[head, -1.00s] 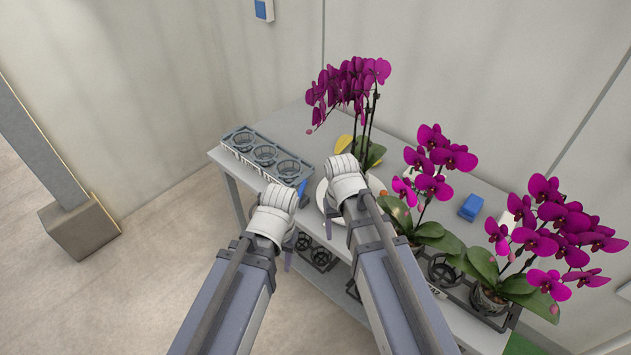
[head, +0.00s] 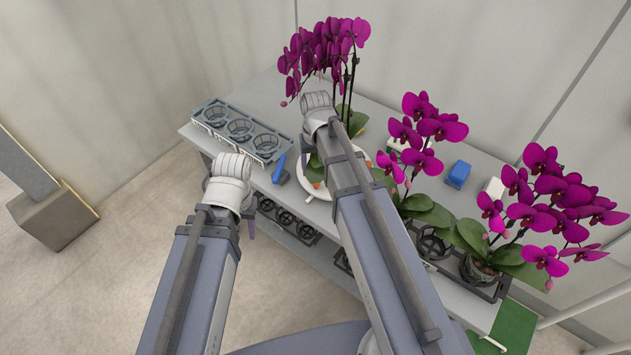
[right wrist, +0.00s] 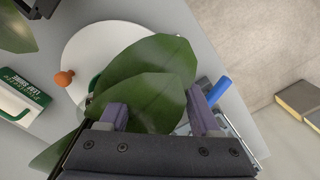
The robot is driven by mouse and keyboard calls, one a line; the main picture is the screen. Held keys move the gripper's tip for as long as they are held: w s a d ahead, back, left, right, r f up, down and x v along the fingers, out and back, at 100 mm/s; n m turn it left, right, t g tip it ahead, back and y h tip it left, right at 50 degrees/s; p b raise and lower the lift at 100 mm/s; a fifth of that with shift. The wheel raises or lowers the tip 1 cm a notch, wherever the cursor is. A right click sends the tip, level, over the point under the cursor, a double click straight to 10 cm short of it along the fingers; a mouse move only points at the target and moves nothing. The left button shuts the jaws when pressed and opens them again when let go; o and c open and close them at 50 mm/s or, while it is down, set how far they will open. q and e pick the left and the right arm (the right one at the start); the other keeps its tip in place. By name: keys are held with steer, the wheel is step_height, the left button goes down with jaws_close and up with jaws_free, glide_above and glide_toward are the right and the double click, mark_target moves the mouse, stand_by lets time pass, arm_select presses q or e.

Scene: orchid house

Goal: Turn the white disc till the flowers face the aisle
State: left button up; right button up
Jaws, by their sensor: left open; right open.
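The white disc (head: 376,162) lies on the grey table, mostly hidden by my right arm in the head view. It shows larger in the right wrist view (right wrist: 88,45), with an orange knob (right wrist: 64,78) near its rim. A magenta orchid (head: 325,48) stands at the disc; its pot is hidden. Its broad green leaves (right wrist: 150,75) fill the middle of the right wrist view. My right gripper (right wrist: 160,110) is open above the disc, with a leaf across the space between its fingers. My left gripper (head: 230,185) is open and empty, in front of the table's left part.
A rack with empty ring holders (head: 240,130) stands at the table's left. A blue tool (head: 279,168) lies beside it. Two more magenta orchids (head: 480,260) stand at the right, near a blue block (head: 458,174). A green-and-white box (right wrist: 22,95) lies near the disc.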

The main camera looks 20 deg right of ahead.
mark_target(316, 181)
step_height(316, 181, down, 5)
steer(key=b, duration=0.4)
jaws_close()
stand_by(0.4)
stand_by(0.9)
